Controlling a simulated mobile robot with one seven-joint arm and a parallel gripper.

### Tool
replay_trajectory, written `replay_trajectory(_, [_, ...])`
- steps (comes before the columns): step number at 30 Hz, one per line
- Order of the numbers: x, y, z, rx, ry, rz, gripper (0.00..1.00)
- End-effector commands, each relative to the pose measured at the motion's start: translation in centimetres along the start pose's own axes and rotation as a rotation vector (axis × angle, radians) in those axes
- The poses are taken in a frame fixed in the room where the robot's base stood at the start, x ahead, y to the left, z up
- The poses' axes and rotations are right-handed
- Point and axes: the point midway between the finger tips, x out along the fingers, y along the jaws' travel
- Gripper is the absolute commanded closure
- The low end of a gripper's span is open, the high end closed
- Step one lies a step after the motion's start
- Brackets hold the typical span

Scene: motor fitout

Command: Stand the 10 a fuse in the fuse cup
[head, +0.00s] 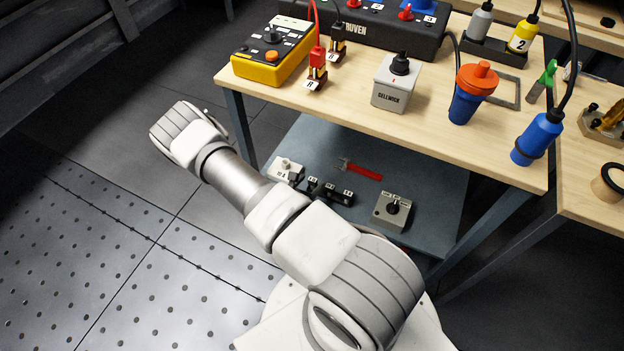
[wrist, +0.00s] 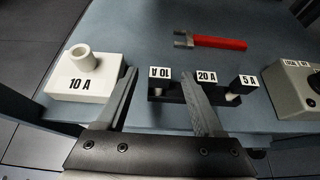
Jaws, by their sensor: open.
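The fuse cup is a white block with a round raised cup, labelled 10 A (wrist: 83,85), at the left of the wrist view; it also shows in the head view (head: 285,171). The black fuse rack (wrist: 174,94) stands to its right, with tags 10 A (upside down), 20 A and 5 A; it also shows in the head view (head: 330,191). A small pale stub (wrist: 158,91) shows under the 10 A tag, probably the 10 A fuse. My gripper (wrist: 159,76) is open, fingers on either side of that part of the rack. Contact cannot be told. The head view hides my gripper.
Both stand on a blue-grey lower shelf (head: 300,141). A red-handled tool (wrist: 218,42) lies behind the rack. A grey box with a knob (head: 392,211) stands to the right. The wooden bench top (head: 350,112) overhangs the shelf, carrying testers, plugs and cables.

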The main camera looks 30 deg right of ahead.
Motion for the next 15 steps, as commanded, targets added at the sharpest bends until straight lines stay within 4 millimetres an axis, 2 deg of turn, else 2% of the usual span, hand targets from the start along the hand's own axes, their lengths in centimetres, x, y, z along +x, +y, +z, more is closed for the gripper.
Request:
replay_trajectory(1, [-1.4, 0.1, 0.2, -0.002, 0.002, 0.003, 0.31])
replay_trajectory(9, [-8.1, 0.2, 0.3, -0.001, 0.002, 0.005, 0.31])
replay_trajectory(15, [-12.3, 0.1, 0.2, -0.001, 0.001, 0.004, 0.31])
